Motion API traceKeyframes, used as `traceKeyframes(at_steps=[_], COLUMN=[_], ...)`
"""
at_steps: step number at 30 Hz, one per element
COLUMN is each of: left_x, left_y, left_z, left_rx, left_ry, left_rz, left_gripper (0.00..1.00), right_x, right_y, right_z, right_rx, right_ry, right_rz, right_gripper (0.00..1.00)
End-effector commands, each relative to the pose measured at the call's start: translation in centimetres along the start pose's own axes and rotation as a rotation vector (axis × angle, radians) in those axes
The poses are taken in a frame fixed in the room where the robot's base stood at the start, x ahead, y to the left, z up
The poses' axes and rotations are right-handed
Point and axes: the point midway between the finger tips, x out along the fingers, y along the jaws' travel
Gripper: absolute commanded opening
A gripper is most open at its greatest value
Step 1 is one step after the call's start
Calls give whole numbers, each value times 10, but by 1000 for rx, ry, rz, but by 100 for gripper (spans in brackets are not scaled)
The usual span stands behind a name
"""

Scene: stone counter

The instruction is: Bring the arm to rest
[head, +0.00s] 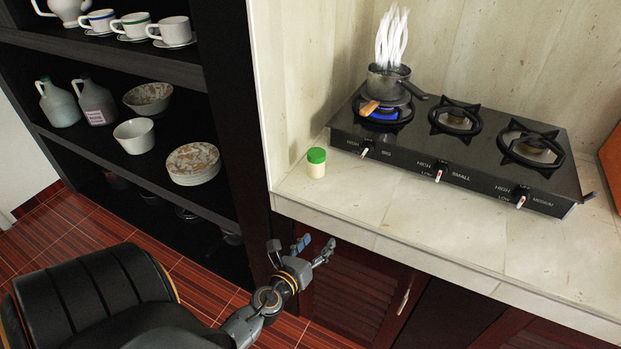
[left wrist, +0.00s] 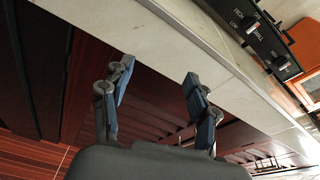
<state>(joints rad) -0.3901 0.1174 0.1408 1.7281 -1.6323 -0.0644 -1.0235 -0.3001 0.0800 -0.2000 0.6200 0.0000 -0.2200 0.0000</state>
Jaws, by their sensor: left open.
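My left gripper (head: 303,246) is open and empty in the head view. It hangs in front of the cabinet, just off the counter's front edge. In the left wrist view the two fingers of the left gripper (left wrist: 158,88) are spread apart with nothing between them. The stone counter (head: 440,225) lies beyond it, and its pale edge also crosses the left wrist view (left wrist: 190,45). My right gripper is in neither view.
A black gas stove (head: 460,150) stands on the counter. A steaming pot (head: 388,84) sits over its lit left burner. A green-lidded jar (head: 316,163) stands near the counter's left corner. Dark shelves (head: 110,58) with crockery are at the left. The counter's front strip is clear.

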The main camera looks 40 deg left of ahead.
Motion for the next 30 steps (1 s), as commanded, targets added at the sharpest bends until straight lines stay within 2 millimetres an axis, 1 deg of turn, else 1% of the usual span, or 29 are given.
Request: traceKeyframes(at_steps=[3, 6, 23, 25, 26, 28, 29, 30], left_x=[0, 0, 0, 0, -1, -2, -4, -6], left_y=[2, 3, 3, 4, 5, 9, 12, 16], left_z=[-10, -15, -16, -20, -24, -44, -57, -78], left_rx=[-49, -72, -78, -92, -109, -194, -248, -339], left_ry=[20, 28, 30, 37, 45, 81, 104, 140], left_rz=[8, 11, 12, 15, 18, 37, 50, 75], left_gripper=[59, 59, 59, 59, 59, 59, 59, 59], right_x=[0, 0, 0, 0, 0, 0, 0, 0], right_y=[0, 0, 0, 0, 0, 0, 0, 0], right_z=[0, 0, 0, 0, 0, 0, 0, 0], right_rx=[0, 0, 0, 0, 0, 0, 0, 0], right_ry=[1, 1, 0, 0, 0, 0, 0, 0], right_rz=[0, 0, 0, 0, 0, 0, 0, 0], right_gripper=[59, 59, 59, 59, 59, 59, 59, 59])
